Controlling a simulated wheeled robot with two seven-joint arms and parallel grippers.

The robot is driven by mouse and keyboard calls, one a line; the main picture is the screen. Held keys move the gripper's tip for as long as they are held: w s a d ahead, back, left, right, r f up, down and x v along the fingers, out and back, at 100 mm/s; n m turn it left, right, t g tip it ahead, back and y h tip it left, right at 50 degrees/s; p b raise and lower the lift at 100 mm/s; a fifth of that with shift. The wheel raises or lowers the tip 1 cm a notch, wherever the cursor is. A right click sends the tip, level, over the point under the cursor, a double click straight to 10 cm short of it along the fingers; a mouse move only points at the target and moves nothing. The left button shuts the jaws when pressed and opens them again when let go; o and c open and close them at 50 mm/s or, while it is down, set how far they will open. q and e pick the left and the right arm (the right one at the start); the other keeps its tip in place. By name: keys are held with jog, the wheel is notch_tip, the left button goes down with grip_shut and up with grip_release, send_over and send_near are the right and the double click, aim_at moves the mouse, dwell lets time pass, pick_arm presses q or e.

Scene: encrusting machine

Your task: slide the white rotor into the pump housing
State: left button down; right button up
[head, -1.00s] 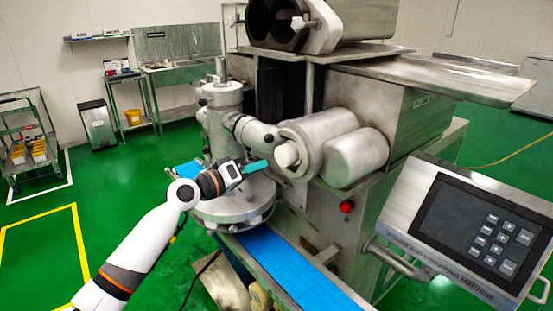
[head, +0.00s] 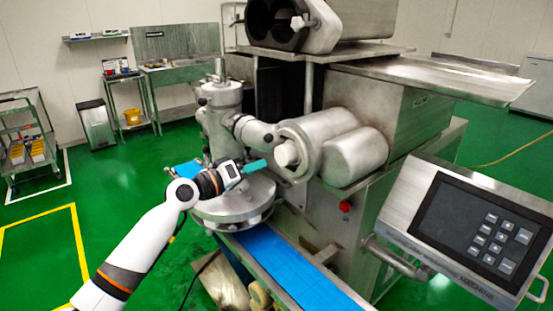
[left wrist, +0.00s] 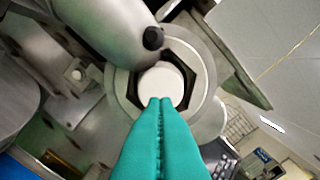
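The white rotor (head: 287,153) sits in the round mouth of the metal pump housing (head: 313,139), its end face showing. In the left wrist view the rotor (left wrist: 161,83) is a white disc within a dark angular opening, ringed by the grey metal housing (left wrist: 207,84). My left gripper (head: 266,164) has teal fingers pressed together, pointing at the rotor from the left. In the left wrist view its tips (left wrist: 160,103) overlap the rotor's lower edge; I cannot tell whether they touch it. The rotor's depth inside is hidden. My right gripper is out of view.
A metal column unit (head: 222,125) with a round base stands just behind my left gripper. A blue conveyor belt (head: 290,270) runs below. A tilted control panel (head: 470,235) stands at the right, and a red button (head: 346,206) sits on the machine front.

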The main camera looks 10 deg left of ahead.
pick_arm(q)
jog(key=shift+w, duration=0.1)
dwell(0.5)
jog(key=shift+b+x, duration=1.1)
jog(key=shift+x, duration=1.85)
jog(key=shift+s+a, duration=0.3)
jog(key=shift+s, duration=0.15)
send_near(280, 157)
jog(key=shift+v, duration=1.05)
